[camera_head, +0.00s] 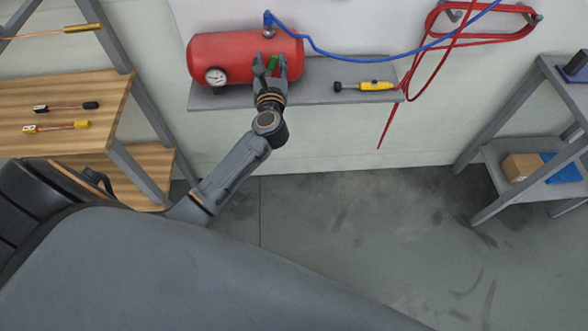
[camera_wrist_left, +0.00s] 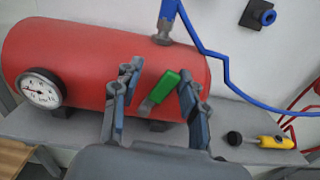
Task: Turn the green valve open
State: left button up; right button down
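The green valve handle (camera_head: 272,63) sits on the front of a red tank (camera_head: 225,57) on a grey wall shelf. In the left wrist view the green valve (camera_wrist_left: 165,86) is tilted, its upper end to the right. My left gripper (camera_head: 269,62) is open, with one finger on each side of the handle. In the left wrist view the left gripper (camera_wrist_left: 158,82) shows its right finger close to the handle's upper end and a gap on the left. Whether a finger touches it I cannot tell. My right gripper is not in view.
A blue hose (camera_head: 350,54) runs from the tank's top fitting. A yellow tool (camera_head: 375,86) lies on the shelf (camera_head: 320,75) to the right. A pressure gauge (camera_head: 215,77) is on the tank's left. A wooden rack (camera_head: 70,85) stands left. Red hose (camera_head: 440,40) hangs right.

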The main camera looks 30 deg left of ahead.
pick_arm(q)
jog(key=s+d+n+b, duration=0.1)
jog(key=s+d, duration=0.2)
jog(key=s, duration=0.3)
jog(key=s+d+b, duration=0.2)
jog(key=s+d, duration=0.2)
jog(key=s, duration=0.3)
jog(key=w+d+f+m+t+h+p, duration=0.1)
jog(key=d+f+m+h, duration=0.2)
jog(key=f+m, duration=0.6)
jog(key=w+d+f+m+h+p, duration=0.1)
jog(key=d+f+m+h, duration=0.2)
jog(key=f+m, duration=0.6)
jog(key=s+d+f+m+g+h, duration=0.2)
jog(key=s+f+m, duration=0.3)
jog(key=f, duration=0.5)
jog(key=s+d+f+m+g+h, duration=0.2)
jog(key=s+f+m, duration=0.4)
jog(key=f+m, duration=0.3)
jog(key=shift+f+g+p, duration=0.45)
jog(key=shift+f+g, duration=0.05)
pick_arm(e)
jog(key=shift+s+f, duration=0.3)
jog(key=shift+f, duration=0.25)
